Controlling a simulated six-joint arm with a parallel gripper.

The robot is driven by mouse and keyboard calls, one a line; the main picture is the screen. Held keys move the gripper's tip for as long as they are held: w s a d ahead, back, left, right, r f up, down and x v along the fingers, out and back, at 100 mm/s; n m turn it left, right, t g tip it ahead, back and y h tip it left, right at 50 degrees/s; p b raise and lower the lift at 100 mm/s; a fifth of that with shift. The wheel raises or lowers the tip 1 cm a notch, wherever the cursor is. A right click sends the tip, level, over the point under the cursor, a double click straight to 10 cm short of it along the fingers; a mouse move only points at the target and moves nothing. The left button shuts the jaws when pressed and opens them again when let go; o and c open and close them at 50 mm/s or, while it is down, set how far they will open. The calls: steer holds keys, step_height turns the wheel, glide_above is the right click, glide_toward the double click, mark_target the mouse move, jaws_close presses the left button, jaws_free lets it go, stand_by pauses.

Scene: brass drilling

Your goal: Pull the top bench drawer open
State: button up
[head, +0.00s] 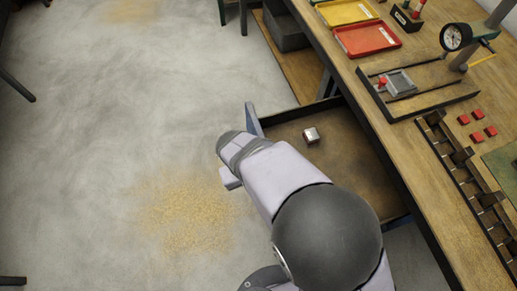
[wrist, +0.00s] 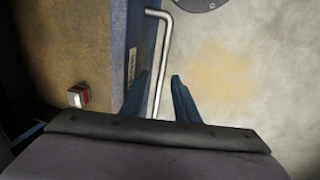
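The top bench drawer (head: 352,155) is pulled out from the bench, its brown floor bare around a small metal block (head: 311,135). In the wrist view the drawer's blue front (wrist: 133,40) has a small label. The metal bar handle (wrist: 165,40) runs along the outside of that front. My gripper (wrist: 161,74) is at the handle, with one blue finger on each side of the bar. The fingers are apart, with gaps visible beside the bar. In the head view my arm hides the handle and fingertips.
The bench top (head: 375,55) carries a red tray (head: 366,38), a yellow tray (head: 345,11), a dial gauge (head: 456,37), a slotted rack (head: 465,180) and several red blocks. A grey bin (head: 287,30) sits under the bench. The floor (head: 110,120) to the left is clear, with sawdust patches.

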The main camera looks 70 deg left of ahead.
step_height(320, 180, up, 7)
steer(key=s+b, duration=0.1)
steer(key=shift+s, duration=0.2)
stand_by(0.5)
steer(key=shift+r, duration=0.1)
steer(key=w+d+r+m+p, duration=0.1)
steer(key=w+d+r+m, duration=0.1)
steer(key=w+d, duration=0.45)
steer(key=w+d+r+m+g+p, duration=0.1)
steer(key=w+d+m, duration=0.25)
steer(key=w, duration=0.65)
steer(key=w+d+r+m+p, duration=0.1)
steer(key=w+d+r+m, duration=0.1)
steer(key=w+d, duration=0.45)
steer(key=w+d+r+m+p, duration=0.1)
steer(key=d+m, duration=0.4)
steer(key=d, duration=0.8)
steer(key=w+d+r+m+g+p, duration=0.1)
steer(key=d+m, duration=0.4)
steer(key=d, duration=0.8)
steer(key=shift+w+d+r+p, duration=0.4)
steer(key=shift+r+p, duration=0.1)
